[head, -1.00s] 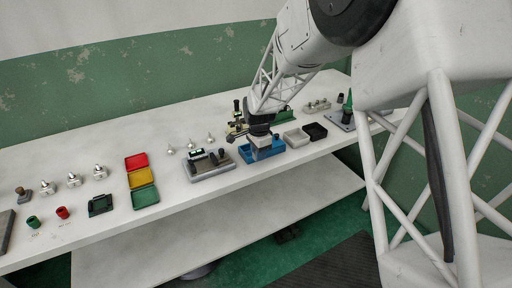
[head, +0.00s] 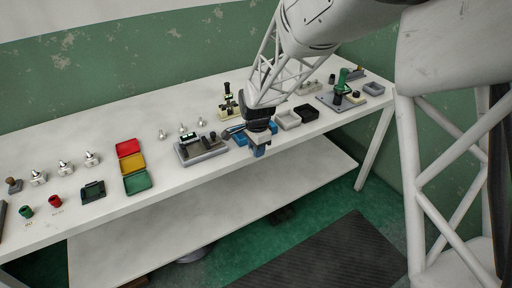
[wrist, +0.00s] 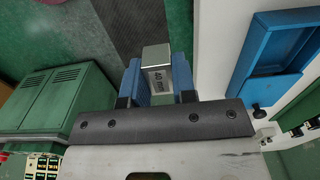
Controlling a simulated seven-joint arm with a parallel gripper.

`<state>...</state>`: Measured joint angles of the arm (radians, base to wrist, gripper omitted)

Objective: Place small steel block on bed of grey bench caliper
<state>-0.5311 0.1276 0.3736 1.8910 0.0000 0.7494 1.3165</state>
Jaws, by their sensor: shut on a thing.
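My gripper (head: 258,150) is in front of the bench's front edge, with floor beneath it in the wrist view. Its blue fingers (wrist: 157,78) are shut on the small steel block (wrist: 156,56), whose face reads "40 mm". The block is hard to make out in the head view. The grey bench caliper (head: 203,154) lies on the bench to the left of my gripper, with a small green display and dark parts on it. Its bed detail is too small to tell.
A blue tray (wrist: 265,42) is just behind my gripper, partly hidden in the head view. Grey (head: 288,119) and black (head: 307,112) trays stand to its right. Small pegs (head: 183,129) stand behind the caliper. Red, yellow and green trays (head: 134,183) lie further left.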

